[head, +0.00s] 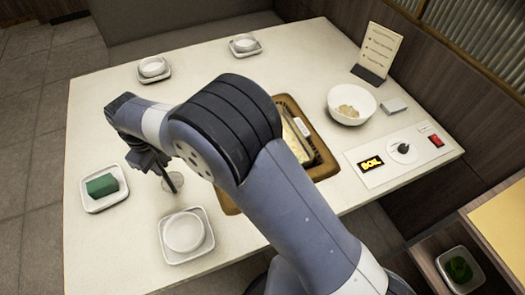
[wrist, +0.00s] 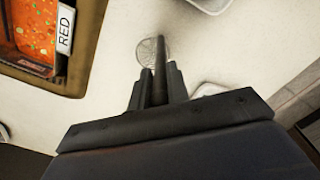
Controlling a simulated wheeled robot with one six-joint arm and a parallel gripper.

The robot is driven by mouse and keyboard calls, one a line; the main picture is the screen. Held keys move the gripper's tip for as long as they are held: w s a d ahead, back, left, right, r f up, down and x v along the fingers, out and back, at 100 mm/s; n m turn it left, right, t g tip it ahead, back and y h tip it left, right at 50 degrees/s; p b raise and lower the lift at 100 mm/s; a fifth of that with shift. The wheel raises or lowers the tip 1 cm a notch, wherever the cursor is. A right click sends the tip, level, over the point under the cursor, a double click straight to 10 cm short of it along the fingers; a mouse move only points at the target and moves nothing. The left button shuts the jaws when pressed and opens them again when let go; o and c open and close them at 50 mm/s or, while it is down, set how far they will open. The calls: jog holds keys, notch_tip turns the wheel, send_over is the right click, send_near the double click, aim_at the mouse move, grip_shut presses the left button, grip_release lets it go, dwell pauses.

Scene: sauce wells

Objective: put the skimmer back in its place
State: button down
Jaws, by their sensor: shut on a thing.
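My gripper (head: 158,163) is over the left part of the table, between the green block's plate and a bowl at the front. In the wrist view my gripper (wrist: 158,88) is shut on the dark handle of the skimmer. The skimmer's round mesh head (wrist: 152,51) shows past the fingertips, over bare white table. In the head view the skimmer (head: 173,182) hangs below the gripper. I cannot tell whether the mesh touches the table. My arm hides much of the hot pot (head: 325,170), which is set in a wooden frame. The skimmer's place cannot be made out.
A green block (head: 102,185) lies on a white plate at the left. White bowls on square saucers stand at the front (head: 185,232) and back (head: 152,67). A larger bowl (head: 351,103), a menu stand (head: 378,52) and a control panel (head: 402,150) are at the right.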

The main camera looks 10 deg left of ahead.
jog(key=shift+f, duration=0.3)
dwell(0.4)
jog(key=c, duration=1.3)
grip_release()
jog(key=shift+o, duration=0.6)
jog(key=o, duration=0.7)
jog(key=shift+r, duration=0.15)
jog(key=shift+r+p, duration=3.75)
jog(key=shift+r, duration=1.7)
jog(key=shift+f, duration=0.1)
